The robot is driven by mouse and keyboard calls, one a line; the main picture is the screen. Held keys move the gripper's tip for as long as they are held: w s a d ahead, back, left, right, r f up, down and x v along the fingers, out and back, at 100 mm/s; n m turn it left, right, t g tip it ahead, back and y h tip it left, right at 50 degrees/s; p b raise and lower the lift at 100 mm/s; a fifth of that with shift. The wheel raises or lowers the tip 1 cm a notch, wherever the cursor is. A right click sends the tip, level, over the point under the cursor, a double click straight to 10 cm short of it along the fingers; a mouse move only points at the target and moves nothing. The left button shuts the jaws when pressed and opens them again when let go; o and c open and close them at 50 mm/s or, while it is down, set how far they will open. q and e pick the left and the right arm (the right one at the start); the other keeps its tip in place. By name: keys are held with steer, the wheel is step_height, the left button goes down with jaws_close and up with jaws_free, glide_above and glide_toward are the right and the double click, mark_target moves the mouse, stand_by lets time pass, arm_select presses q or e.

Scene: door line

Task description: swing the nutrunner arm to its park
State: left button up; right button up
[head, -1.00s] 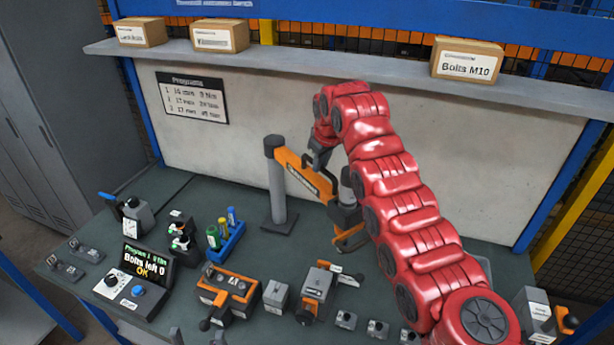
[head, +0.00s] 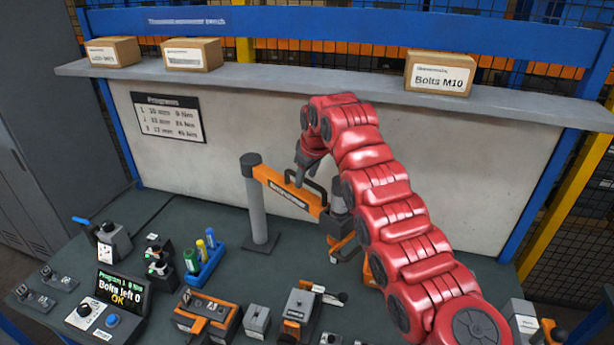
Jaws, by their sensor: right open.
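The nutrunner arm (head: 284,190) is an orange beam on a grey upright post (head: 257,210), pointing right and toward me. It has a black handle (head: 314,188) on top. The nutrunner (head: 341,215) hangs at its free end, partly hidden by my red right arm. My right gripper (head: 301,180) is open, with its dark fingers pointing down close to the handle. I cannot tell whether they touch it. I cannot make out the park for certain. My left gripper is not in view.
A screen (head: 122,290) reads "Bolts left 0 OK". A blue rack (head: 206,262) of coloured bottles, an orange-and-grey fixture (head: 206,315) and a grey clamp block (head: 299,308) stand on the bench. A shelf (head: 330,85) with boxes runs behind. Bench around the post is fairly clear.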

steer(key=shift+s+d+r, duration=0.1)
steer(key=shift+d+r, duration=0.05)
steer(key=shift+r, duration=0.15)
steer(key=p+v, duration=0.2)
steer(key=v, duration=1.4)
steer(key=shift+s+r, duration=0.15)
steer(key=shift+r, duration=0.15)
steer(key=shift+d+f, duration=0.1)
steer(key=shift+d, duration=0.05)
